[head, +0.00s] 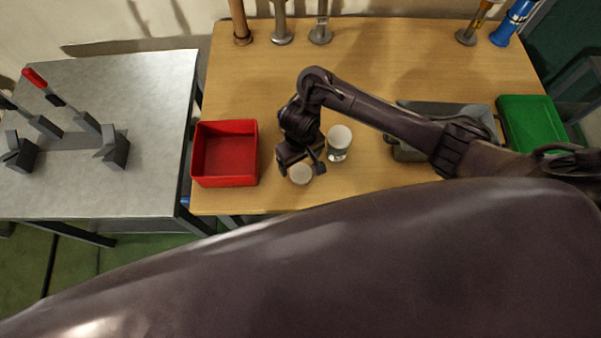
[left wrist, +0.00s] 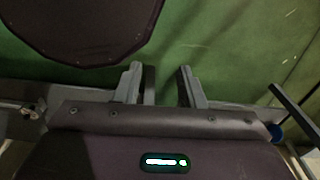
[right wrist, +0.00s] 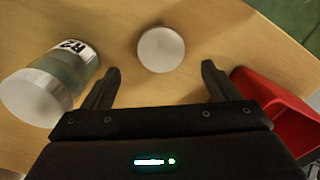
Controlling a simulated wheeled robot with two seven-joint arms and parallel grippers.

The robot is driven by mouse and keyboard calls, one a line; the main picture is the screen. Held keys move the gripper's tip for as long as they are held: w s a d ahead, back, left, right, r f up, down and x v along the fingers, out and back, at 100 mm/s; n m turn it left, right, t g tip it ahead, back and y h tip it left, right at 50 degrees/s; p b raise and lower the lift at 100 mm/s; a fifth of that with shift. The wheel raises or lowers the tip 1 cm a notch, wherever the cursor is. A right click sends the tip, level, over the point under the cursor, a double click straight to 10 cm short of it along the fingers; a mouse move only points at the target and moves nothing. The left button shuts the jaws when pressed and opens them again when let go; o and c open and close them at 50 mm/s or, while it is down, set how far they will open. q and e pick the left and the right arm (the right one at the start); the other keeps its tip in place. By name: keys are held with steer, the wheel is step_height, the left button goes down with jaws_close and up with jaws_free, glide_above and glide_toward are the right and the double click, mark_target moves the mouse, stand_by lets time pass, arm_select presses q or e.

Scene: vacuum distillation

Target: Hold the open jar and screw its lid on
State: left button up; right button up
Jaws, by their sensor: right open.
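The jar (head: 339,146) stands upright on the wooden table, to the right of my right gripper (head: 301,167). In the right wrist view the jar (right wrist: 66,70) is at the left with a printed label and a pale round top; I cannot tell whether its mouth is open. The round white lid (head: 300,175) lies flat on the table. In the right wrist view the lid (right wrist: 161,48) is ahead of the gap between the fingers of my right gripper (right wrist: 160,70), which is open and empty. My left gripper (left wrist: 166,75) has its fingers apart with nothing between them, over green floor.
A red open bin (head: 225,155) stands left of the lid. A grey tray (head: 450,113) and a green tray (head: 535,121) are at the right. Stands line the back edge. A grey table (head: 150,95) with tools is at the left. The table's middle back is clear.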

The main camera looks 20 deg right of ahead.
mark_target(300, 171)
steer(key=shift+s, duration=0.1)
steer(key=shift+f, duration=0.3)
step_height(300, 171, down, 5)
steer(key=shift+a+r+b, duration=0.1)
steer(key=shift+r+b, duration=0.1)
steer(key=shift+b, duration=0.3)
arm_select(q)
steer(key=shift+w+f, duration=0.5)
steer(key=shift+f, duration=0.1)
arm_select(e)
steer(key=shift+c, duration=0.4)
steer(key=c, duration=1)
